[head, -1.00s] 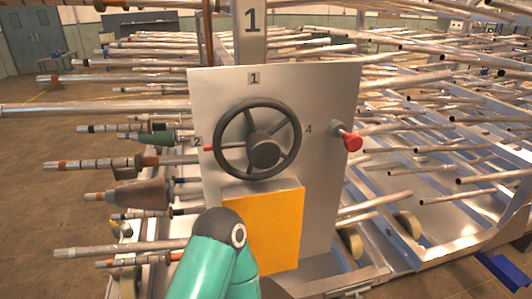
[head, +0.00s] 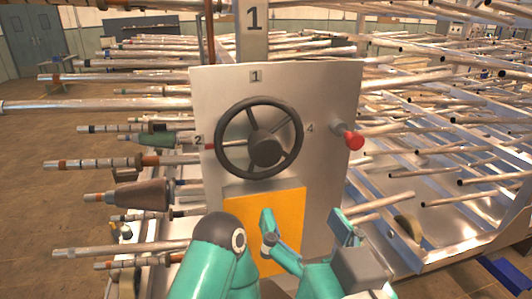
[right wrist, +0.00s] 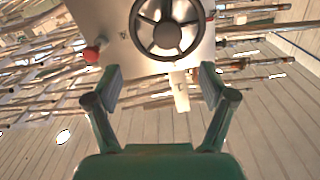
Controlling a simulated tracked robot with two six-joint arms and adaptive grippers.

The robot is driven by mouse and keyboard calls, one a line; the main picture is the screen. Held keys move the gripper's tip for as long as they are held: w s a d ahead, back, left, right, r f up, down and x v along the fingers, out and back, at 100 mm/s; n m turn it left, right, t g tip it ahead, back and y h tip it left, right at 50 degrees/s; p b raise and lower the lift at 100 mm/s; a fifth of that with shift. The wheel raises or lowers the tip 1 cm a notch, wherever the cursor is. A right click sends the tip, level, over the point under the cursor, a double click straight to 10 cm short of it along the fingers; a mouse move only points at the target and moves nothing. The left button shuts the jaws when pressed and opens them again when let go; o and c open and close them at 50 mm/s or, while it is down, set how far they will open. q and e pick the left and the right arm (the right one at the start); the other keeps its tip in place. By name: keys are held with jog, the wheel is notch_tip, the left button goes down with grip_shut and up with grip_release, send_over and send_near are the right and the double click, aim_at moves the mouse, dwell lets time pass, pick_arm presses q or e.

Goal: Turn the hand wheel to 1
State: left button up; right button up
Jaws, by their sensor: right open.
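The dark hand wheel (head: 265,150) is mounted on an upright grey metal panel (head: 335,90). A small red pointer (head: 209,146) at the wheel's left side points at the 2 mark (head: 198,140). The 1 mark (head: 256,76) is above the wheel and the 4 mark (head: 310,128) is to its right. My right gripper (head: 302,214) is open and empty, below the wheel and apart from it. In the right wrist view the gripper (right wrist: 161,77) has its fingers spread, and the wheel (right wrist: 166,35) appears upside down beyond them. My left gripper is not in view.
A red knob (head: 353,141) sticks out of the panel right of the wheel. An orange plate (head: 290,200) is below the wheel, behind my right gripper. Many metal tubes (head: 110,163) jut out on both sides. Open floor (head: 35,210) lies at the left.

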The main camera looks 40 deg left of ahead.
aim_at(269, 156)
jog(key=p+x, duration=0.1)
jog(key=x, duration=0.4)
jog(key=r+x, duration=0.1)
jog(key=x, duration=0.4)
jog(key=p+x, duration=0.1)
jog(key=x, duration=0.5)
jog(key=shift+s+a+r+p, duration=0.25)
jog(key=shift+a+p, duration=0.05)
jog(key=shift+a, duration=0.1)
jog(key=c, duration=1.5)
jog(key=shift+d, duration=0.2)
grip_shut()
jog(key=shift+a, duration=0.2)
